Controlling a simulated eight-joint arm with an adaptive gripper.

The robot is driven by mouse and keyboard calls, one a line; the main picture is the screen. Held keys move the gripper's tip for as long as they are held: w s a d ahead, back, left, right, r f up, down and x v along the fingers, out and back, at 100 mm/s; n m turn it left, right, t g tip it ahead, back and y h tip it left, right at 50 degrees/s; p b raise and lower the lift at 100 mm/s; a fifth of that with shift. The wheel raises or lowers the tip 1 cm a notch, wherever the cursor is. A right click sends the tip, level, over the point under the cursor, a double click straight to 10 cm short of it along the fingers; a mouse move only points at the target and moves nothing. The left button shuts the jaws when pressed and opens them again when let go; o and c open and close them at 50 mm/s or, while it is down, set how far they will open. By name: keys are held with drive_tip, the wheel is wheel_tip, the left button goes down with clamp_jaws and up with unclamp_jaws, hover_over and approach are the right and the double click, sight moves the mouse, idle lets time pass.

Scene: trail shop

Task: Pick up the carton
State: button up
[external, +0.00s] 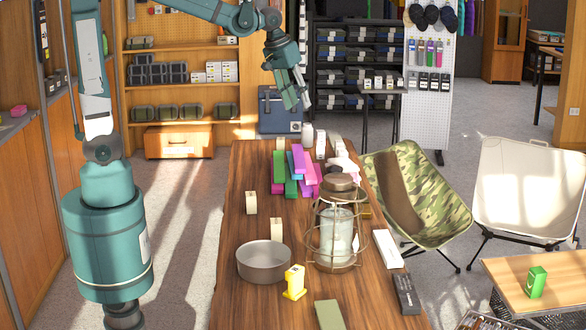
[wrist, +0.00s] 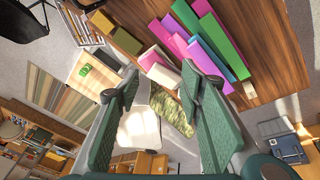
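A small green carton (external: 537,282) stands upright on the low wooden side table (external: 560,300) at the lower right of the external view. It also shows as a small green shape at the left of the wrist view (wrist: 85,70). My gripper (external: 294,99) is raised above the far end of the long wooden table, well away from the green carton. In the wrist view its two fingers (wrist: 160,76) are spread apart with nothing between them. Several small cream boxes also stand on the long table, one near its left edge (external: 251,202).
The long table (external: 230,215) holds a pile of coloured blocks (external: 293,172), a lantern (external: 337,225), a grey pan (external: 263,262) and a yellow item (external: 294,283).

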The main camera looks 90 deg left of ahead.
drive_tip(key=w+a+f+n+p, duration=0.1)
drive_tip(key=w+a+n+p, duration=0.1)
drive_tip(key=w+a, duration=0.45)
drive_tip(key=n+g+h+p, duration=0.1)
drive_tip(key=n+g+p, duration=0.3)
drive_tip(key=n+p, duration=0.3)
hover_over(320, 131)
drive_tip(key=b, duration=0.2)
drive_tip(key=shift+n, duration=0.5)
wheel_tip(320, 131, down, 16)
drive_tip(key=shift+w+d+r, duration=0.15)
drive_tip(key=shift+r, duration=0.1)
drive_tip(key=shift+a+f+p, duration=0.3)
drive_tip(key=shift+a+f, duration=0.1)
drive_tip(key=shift+f, duration=0.15)
drive_tip(key=shift+f, duration=1.15)
drive_tip(key=shift+f, duration=0.15)
